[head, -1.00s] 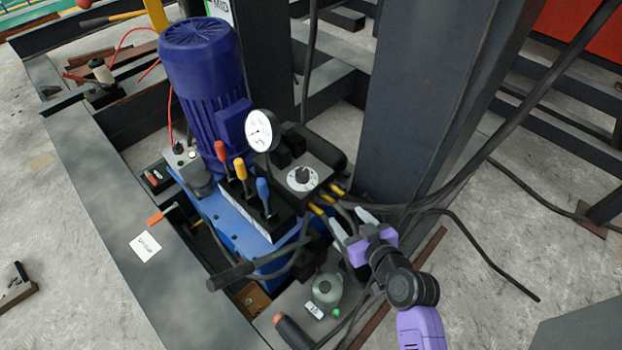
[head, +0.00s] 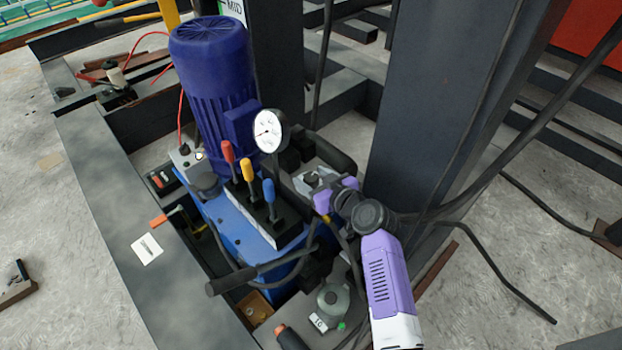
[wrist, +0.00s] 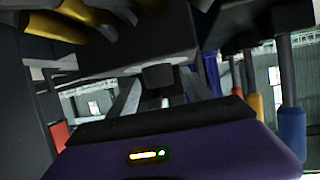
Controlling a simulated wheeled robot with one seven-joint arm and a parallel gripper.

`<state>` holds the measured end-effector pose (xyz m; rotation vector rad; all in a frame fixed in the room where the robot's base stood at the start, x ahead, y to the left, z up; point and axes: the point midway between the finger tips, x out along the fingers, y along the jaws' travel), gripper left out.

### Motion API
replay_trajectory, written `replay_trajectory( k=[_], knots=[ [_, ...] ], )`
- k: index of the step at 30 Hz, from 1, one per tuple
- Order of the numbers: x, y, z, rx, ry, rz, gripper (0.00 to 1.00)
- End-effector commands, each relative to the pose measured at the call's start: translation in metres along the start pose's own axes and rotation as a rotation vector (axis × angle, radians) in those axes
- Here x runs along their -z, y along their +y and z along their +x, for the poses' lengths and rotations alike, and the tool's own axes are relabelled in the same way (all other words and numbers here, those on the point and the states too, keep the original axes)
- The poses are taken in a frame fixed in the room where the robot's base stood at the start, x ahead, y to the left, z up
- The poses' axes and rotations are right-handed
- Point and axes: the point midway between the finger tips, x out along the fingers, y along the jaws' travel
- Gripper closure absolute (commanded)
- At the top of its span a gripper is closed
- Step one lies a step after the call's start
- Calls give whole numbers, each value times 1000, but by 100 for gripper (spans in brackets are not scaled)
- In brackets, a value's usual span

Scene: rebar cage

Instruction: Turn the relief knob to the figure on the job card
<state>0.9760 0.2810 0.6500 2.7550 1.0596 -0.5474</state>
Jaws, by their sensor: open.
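The relief knob (wrist: 158,76) is a small dark block in the wrist view, between my two grey fingers. In the head view it sits on the grey block right of the gauge, largely covered by my gripper (head: 316,181). My gripper is open, its fingers on either side of the knob; I cannot tell whether they touch it. The knob's pointer and dial figures are hidden. A white card (head: 147,249), likely the job card, lies on the dark beam at left, its marks too small to read. The white pressure gauge (head: 267,131) faces the camera, its figures unreadable.
Red, yellow and blue levers (head: 247,172) stand left of my gripper. The blue motor (head: 212,75) rises behind them. A thick dark column (head: 425,100) is close at right. Black hoses (head: 480,180) run beside my arm. A round grey fitting (head: 331,299) sits in front.

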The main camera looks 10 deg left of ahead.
Motion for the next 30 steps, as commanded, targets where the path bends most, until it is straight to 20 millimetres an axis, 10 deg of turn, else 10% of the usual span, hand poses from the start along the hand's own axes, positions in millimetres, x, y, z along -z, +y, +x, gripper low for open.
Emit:
replay_trajectory(
  k=[12,21,30],
  knots=[
    [0,0,8,0,-1,0,42],
    [0,0,8,0,-1,0,99],
    [1,-1,7,-21,-2,9,100]
  ],
)
